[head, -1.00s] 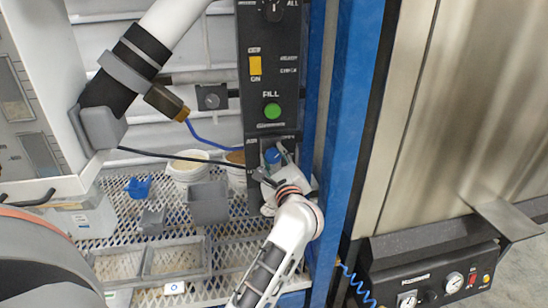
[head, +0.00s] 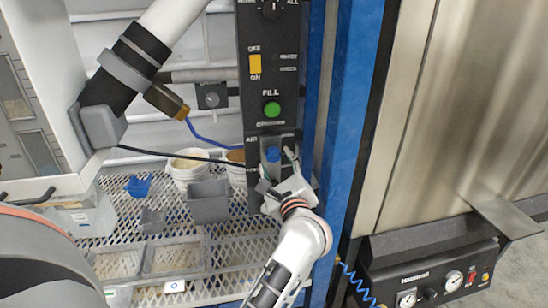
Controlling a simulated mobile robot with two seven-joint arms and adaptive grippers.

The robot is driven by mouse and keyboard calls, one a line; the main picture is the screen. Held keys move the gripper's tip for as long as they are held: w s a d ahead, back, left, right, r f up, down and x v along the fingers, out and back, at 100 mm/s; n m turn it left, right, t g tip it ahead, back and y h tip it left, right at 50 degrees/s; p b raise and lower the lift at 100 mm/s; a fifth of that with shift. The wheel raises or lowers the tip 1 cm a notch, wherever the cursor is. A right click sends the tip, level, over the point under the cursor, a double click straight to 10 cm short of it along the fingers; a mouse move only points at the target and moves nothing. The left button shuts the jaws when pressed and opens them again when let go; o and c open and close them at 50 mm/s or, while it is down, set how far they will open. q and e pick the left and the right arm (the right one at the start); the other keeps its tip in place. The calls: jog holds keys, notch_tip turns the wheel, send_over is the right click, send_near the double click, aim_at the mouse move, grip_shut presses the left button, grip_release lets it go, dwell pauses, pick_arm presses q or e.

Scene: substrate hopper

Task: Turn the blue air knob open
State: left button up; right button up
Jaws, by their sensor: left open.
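The blue air knob (head: 273,154) sits low on the black control panel (head: 270,90), by the AIR label. My left gripper (head: 276,172) is just below and in front of the knob, with its fingers apart. One finger partly hides the area around the knob. I cannot tell whether a finger touches the knob or which way it is turned. My right gripper is not in view.
Above the knob are a green FILL button (head: 271,109) and a yellow switch (head: 255,64). A blue post (head: 352,130) stands close on the right. White tubs (head: 188,169) and a grey bin (head: 209,202) stand on the mesh shelf to the left.

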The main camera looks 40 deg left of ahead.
pick_arm(q)
jog(key=shift+v, duration=1.45)
